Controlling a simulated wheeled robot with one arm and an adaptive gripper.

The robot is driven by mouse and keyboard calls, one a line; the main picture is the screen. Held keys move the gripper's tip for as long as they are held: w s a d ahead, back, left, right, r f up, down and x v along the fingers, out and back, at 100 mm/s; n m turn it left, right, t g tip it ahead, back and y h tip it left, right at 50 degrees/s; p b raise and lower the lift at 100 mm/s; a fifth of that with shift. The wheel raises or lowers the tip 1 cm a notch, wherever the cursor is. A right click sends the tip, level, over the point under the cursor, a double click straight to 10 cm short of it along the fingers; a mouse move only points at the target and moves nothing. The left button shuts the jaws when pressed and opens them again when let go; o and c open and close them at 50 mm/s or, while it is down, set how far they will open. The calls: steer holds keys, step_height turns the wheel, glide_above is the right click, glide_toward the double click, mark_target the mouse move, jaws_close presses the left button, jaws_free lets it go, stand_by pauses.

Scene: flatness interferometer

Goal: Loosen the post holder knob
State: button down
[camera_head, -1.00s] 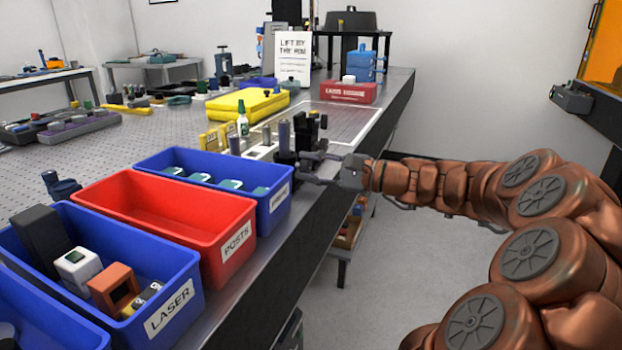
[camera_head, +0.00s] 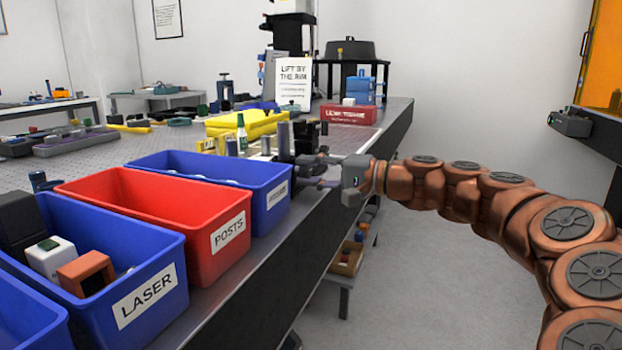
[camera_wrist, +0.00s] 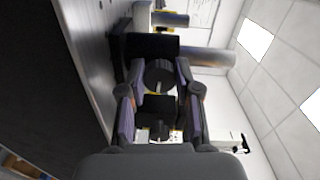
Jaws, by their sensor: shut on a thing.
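The black round knob (camera_wrist: 160,75) sits between my fingertips in the wrist view. My gripper (camera_wrist: 161,80) is shut on it, with one finger on each side. Behind the knob is the black post holder (camera_wrist: 150,45), and a grey metal post (camera_wrist: 212,56) sticks out of it to the right in the wrist view. In the head view my gripper (camera_head: 322,172) reaches from the right to the bench edge, beside a dark upright post (camera_head: 284,138). The knob is hidden there by the fingers.
Blue and red bins, among them the red POSTS bin (camera_head: 150,205) and blue LASER bin (camera_head: 165,255), line the bench edge left of my gripper.

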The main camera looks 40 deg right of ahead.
stand_by(0.5)
steer(key=c, duration=0.8)
jaws_free()
steer(key=v, duration=1.2)
steer(key=shift+f, duration=0.1)
